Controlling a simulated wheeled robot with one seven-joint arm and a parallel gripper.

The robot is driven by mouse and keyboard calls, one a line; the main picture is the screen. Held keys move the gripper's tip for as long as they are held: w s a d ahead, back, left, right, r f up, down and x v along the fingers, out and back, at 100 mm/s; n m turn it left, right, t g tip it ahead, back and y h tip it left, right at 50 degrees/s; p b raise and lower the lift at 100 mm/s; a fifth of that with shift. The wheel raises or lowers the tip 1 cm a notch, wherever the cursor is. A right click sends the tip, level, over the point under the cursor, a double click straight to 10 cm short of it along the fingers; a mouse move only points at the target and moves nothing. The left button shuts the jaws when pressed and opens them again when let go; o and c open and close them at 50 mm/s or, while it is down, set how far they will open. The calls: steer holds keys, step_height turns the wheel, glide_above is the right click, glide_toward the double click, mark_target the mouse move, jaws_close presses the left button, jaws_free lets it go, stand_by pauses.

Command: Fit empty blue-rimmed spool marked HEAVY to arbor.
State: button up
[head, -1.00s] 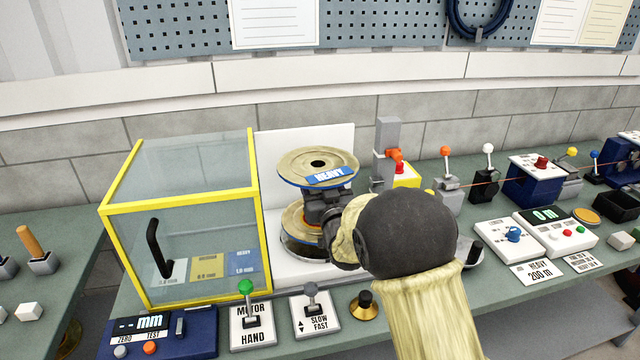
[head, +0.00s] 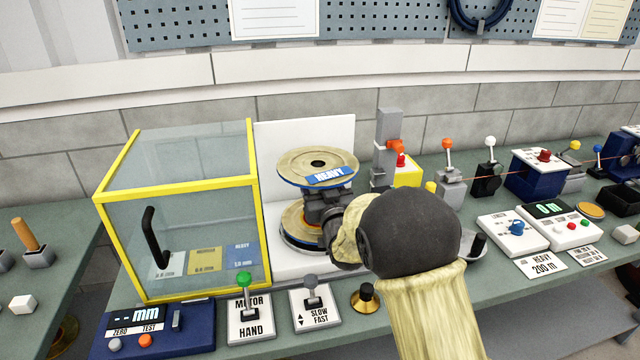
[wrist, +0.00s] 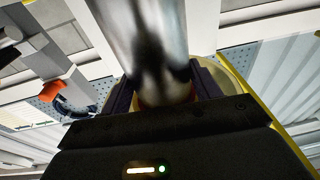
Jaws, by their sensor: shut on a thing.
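The spool marked HEAVY (head: 318,163) stands upright in the middle of the head view, in front of a white panel. It has two tan flanges with blue rims, and a blue HEAVY label on the upper one. No wire is visible on it. My gripper (head: 324,208) is shut on its core, between the flanges. In the wrist view, the fingers of my gripper (wrist: 165,88) sit either side of a shiny metal cylinder. The arbor is not clearly visible. I cannot tell whether the lower flange touches the white base.
A yellow-framed clear box (head: 185,215) stands close left of the spool. A MOTOR/HAND lever (head: 244,290), a SLOW/FAST lever (head: 311,292) and a brass knob (head: 366,297) line the front. A grey post (head: 388,140) with an orange part stands behind right.

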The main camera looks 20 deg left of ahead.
steer(key=shift+f+b, duration=0.65)
steer(key=shift+b, duration=0.35)
steer(key=shift+r, duration=0.1)
stand_by(0.4)
steer(key=o, duration=1.8)
steer(key=shift+r, duration=1.45)
